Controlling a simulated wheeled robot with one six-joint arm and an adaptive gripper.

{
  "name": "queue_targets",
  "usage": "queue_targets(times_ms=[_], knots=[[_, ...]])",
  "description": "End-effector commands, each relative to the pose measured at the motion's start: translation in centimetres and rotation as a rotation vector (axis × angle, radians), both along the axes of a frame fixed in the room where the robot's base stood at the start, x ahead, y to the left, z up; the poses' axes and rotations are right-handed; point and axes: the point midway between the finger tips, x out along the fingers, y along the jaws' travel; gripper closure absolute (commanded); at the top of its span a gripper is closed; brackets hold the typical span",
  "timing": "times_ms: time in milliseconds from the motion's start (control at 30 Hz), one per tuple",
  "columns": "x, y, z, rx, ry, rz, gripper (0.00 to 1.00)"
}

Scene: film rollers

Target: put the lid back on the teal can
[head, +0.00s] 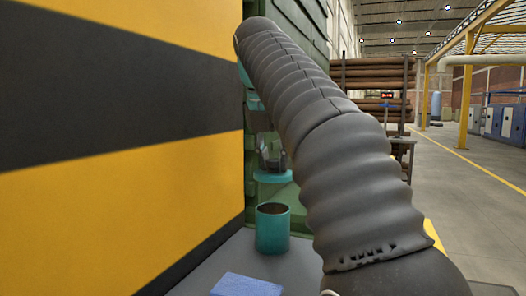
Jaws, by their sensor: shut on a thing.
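The teal can (272,232) stands upright on a grey surface, and its dark open top shows. The teal lid (272,177) is a flat disc held roughly level, above the can's rim in the picture and apart from it. I cannot tell whether it is straight over the can or farther back. My gripper (272,163) is shut on the lid from above. It is small in this view, and part of it is hidden behind my own dark ribbed arm.
A blue block or folded cloth (246,285) lies on the grey surface (210,272) in front of the can. A yellow and black striped panel (120,190) rises close on the left. A green machine (310,30) stands behind. Open floor (470,210) lies to the right.

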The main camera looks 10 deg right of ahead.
Motion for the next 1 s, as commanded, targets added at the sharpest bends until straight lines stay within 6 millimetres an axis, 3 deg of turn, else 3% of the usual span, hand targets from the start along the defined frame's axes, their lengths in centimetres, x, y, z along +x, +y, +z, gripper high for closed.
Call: queue_targets(times_ms=[233, 700, 1000], knots=[[-0.1, 0.1, -0.7, 0.0, 0.001, 0.002, 1.0], [0.0, 0.1, -4.9, 0.0, 0.0, 0.001, 1.0], [0.0, 0.0, -6.2, 0.0, 0.0, -0.001, 1.0]])
